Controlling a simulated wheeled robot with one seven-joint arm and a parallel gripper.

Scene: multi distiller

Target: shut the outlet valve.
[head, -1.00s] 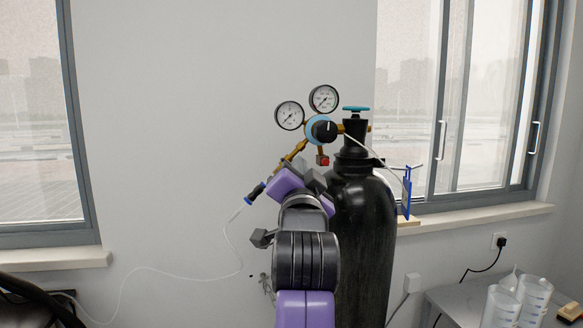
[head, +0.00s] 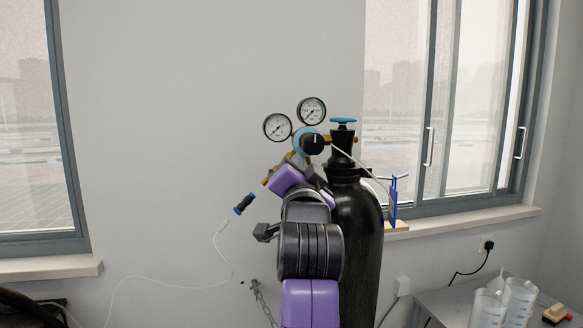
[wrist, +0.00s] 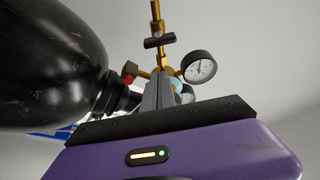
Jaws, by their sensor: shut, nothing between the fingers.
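The gas regulator (head: 313,143) sits on a black cylinder, with its brass outlet tube running down-left. In the wrist view, a black bar handle (wrist: 159,41), apparently the outlet valve, lies crosswise on the brass outlet tube (wrist: 156,12). In the head view my arm hides this handle. My gripper (wrist: 159,78) is shut and empty, its fingers close to the regulator and below the handle in the wrist picture. I see a gap in the picture between fingertips and handle; I cannot tell whether they touch the regulator body.
The black cylinder (head: 362,235) stands right beside my gripper, with a blue top handwheel (head: 343,120). Two gauges (head: 277,127) stick up from the regulator. A red fitting (wrist: 129,72) is near the fingers. A blue-black hose connector (head: 244,204) hangs left with a thin tube.

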